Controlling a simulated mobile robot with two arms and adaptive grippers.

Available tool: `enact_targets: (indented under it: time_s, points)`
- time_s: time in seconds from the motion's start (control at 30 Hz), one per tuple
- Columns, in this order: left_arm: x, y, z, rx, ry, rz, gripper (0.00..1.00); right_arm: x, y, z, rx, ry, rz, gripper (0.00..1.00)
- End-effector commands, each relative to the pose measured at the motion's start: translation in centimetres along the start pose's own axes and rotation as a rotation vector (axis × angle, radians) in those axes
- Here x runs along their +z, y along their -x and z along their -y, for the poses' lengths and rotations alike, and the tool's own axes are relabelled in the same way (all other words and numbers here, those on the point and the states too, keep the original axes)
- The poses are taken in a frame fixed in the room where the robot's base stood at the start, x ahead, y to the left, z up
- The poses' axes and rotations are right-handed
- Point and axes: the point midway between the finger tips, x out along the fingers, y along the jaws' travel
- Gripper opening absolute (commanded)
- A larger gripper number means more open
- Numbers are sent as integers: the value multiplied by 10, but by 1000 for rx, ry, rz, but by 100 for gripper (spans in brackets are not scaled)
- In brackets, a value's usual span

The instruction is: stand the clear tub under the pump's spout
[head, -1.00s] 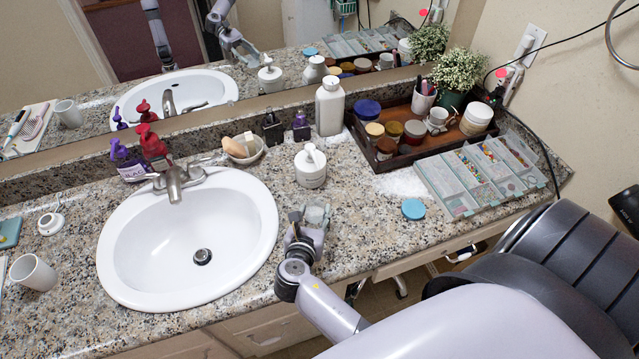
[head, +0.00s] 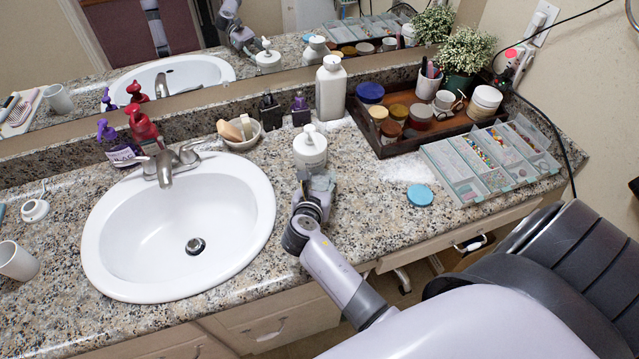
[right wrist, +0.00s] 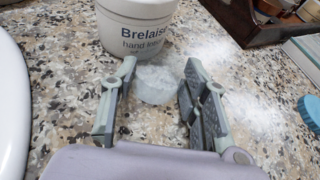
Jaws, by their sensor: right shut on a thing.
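The pump bottle (head: 310,153) is a squat white jar with a white pump top, standing on the counter right of the sink. In the right wrist view its label reads "hand lotion" on the jar (right wrist: 138,28), and its pump top is out of frame. My right gripper (head: 318,184) is just in front of it. The right gripper also shows in the right wrist view (right wrist: 158,88), its fingers shut on the small clear tub (right wrist: 154,85). The tub is close in front of the jar; whether they touch I cannot tell. My left gripper is not in view.
The white sink (head: 180,225) lies left of my right gripper. A tall white bottle (head: 331,90) stands behind the pump.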

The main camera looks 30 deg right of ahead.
Motion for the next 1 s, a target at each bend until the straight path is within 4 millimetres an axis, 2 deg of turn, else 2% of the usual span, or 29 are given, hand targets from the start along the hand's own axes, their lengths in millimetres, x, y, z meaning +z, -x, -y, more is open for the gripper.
enact_targets:
  time_s: [0.27, 0.3, 0.6, 0.9, 1.0]
  points:
    - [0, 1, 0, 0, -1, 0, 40, -1, 0, 0, 0, 0, 0, 17]
    - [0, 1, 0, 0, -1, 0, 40, -1, 0, 0, 0, 0, 0, 43]
    - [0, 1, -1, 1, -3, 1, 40, 0, 0, 0, 0, -1, 0, 62]
    - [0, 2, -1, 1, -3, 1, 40, 1, 0, 0, 0, -1, 0, 62]
    - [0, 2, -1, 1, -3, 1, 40, 2, 8, 0, 2, -1, 0, 62]
